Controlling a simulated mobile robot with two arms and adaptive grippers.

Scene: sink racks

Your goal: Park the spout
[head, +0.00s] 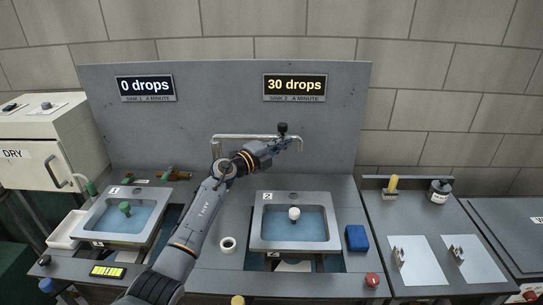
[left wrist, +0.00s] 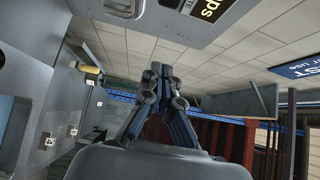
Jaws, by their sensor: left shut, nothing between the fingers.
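The metal spout (head: 240,136) runs along the grey back panel, over the rear of sink 2 (head: 256,231), and its right end turns down. A dark knob (head: 282,128) shows near that end. My left gripper (head: 288,143) is at the spout's right part, above sink 2; whether it touches the spout is not clear. In the left wrist view its fingers (left wrist: 160,72) are together with nothing between them. Sink 1 (head: 88,226) stands at the left, holding water and a green plug (head: 125,208). Sink 2 holds water and a white plug (head: 294,213). My right gripper is out of view.
The sink 1 sign (head: 145,85) reads 0 drops; the sink 2 sign (head: 295,85) reads 30 drops. A tape roll (head: 228,244) lies between the sinks, a blue sponge (head: 356,238) right of sink 2.

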